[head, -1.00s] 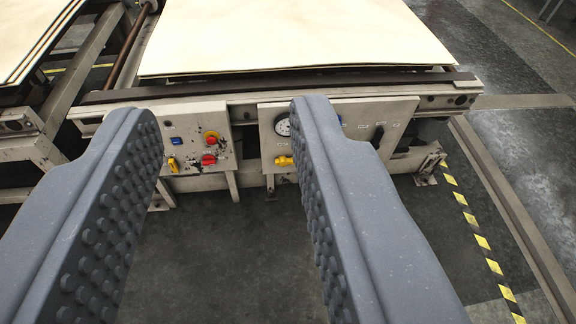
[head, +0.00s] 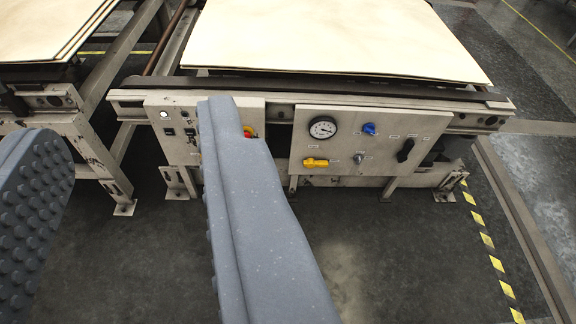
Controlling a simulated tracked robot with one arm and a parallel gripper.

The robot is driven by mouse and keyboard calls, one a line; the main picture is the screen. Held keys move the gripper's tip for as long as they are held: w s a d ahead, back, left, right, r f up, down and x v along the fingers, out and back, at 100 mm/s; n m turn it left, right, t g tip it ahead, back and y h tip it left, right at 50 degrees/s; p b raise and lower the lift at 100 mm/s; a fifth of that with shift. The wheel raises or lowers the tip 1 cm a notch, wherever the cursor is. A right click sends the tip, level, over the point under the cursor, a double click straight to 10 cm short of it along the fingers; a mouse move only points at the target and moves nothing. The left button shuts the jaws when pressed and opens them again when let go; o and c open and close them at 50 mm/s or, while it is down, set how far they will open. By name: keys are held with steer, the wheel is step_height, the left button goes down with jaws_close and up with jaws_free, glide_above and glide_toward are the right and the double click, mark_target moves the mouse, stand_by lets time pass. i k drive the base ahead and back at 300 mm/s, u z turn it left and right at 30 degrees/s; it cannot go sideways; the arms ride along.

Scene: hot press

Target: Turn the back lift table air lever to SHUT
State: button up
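The right-hand control panel (head: 345,115) on the front of the lift table carries a yellow lever (head: 316,162), lying horizontal. It also has a round gauge (head: 322,128), a blue knob (head: 369,129), a small grey knob (head: 359,157) and a tilted black lever (head: 405,150). The small labels are unreadable, so I cannot tell which lever is the air lever. My gripper (head: 135,125) is open and empty, left of these controls and apart from them. Its right finger hides part of the left panel.
The left panel (head: 180,152) has a white button, black switches and a partly hidden red-and-yellow control. Pale boards (head: 330,40) lie on the lift table above the panels. Another board stack (head: 50,30) stands at left. The floor (head: 380,240) in front is clear.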

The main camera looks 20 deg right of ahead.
mark_target(311, 163)
steer(key=u, duration=2.15)
steer(key=k, duration=1.7)
steer(key=z, duration=1.65)
steer(key=i, duration=1.7)
steer(key=u, duration=0.05)
